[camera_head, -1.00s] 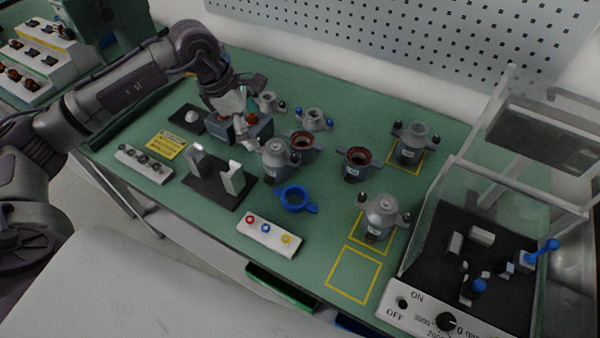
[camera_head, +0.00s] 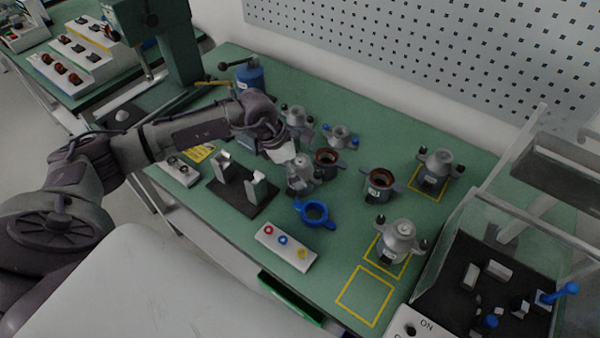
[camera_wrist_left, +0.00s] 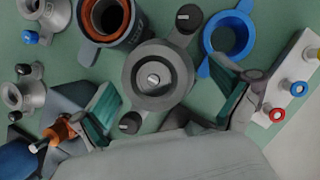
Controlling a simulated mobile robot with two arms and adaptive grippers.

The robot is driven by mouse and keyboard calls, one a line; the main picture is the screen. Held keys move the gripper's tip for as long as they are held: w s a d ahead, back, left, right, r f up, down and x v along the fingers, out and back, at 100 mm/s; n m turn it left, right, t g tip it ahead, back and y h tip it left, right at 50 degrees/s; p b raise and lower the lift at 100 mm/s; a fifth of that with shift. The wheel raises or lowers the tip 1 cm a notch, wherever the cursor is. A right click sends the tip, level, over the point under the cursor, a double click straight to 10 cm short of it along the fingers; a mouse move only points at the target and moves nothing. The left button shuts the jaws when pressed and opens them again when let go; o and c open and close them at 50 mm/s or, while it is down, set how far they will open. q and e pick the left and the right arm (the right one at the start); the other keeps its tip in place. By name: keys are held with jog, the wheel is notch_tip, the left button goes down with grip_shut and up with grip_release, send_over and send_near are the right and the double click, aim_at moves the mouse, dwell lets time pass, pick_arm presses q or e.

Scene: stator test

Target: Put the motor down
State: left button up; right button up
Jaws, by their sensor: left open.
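A grey motor (camera_head: 300,177) stands upright on the green table, close to my left gripper (camera_head: 288,152), which partly covers it in the head view. In the left wrist view the motor (camera_wrist_left: 155,75) shows from above, with its round cap and two dark side knobs. The open left fingers (camera_wrist_left: 168,106) are spread on either side of its near part. I cannot tell whether they touch it. Two similar motors (camera_head: 437,167) (camera_head: 400,240) stand on yellow-outlined squares at the right. My right gripper is not in view.
An empty yellow square (camera_head: 364,295) lies at the front. Two housings with copper-coloured rings (camera_head: 327,160) (camera_head: 380,182), a blue ring (camera_head: 314,213), a button panel (camera_head: 285,247) and a black fixture (camera_head: 240,190) surround the motor. A clear-walled test station (camera_head: 490,235) stands right.

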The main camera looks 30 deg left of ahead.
pick_arm(q)
jog(key=shift+x, duration=0.9)
jog(key=shift+c, duration=0.3)
jog(key=c, duration=1.6)
jog(key=shift+c, duration=1.1)
jog(key=shift+r, duration=0.1)
